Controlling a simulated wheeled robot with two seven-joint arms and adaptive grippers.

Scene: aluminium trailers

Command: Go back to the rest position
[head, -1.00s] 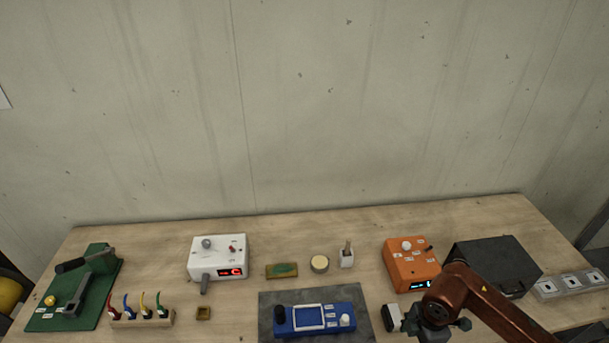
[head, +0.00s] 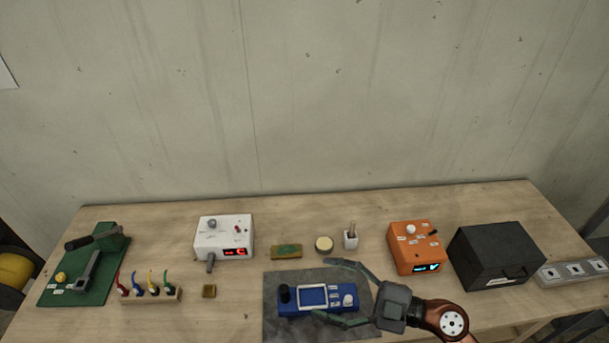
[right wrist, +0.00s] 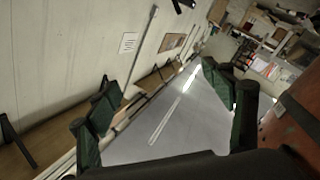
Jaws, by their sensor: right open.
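My right gripper (head: 322,289) reaches in from the lower right of the head view. Its two dark fingers are spread apart, pointing left, with nothing between them that it grips. In the picture they overlap the blue device (head: 318,309) on the grey mat (head: 290,277); the height above it is hard to tell. In the right wrist view the open green-black fingers (right wrist: 160,88) frame an empty stretch of floor. My left gripper does not show in the head view.
The wooden table (head: 150,228) holds a green board (head: 105,275), a rack of coloured probes (head: 150,294), a white box (head: 225,233), an orange box (head: 416,248), a black case (head: 495,256) and a socket strip (head: 573,271). A concrete wall stands behind.

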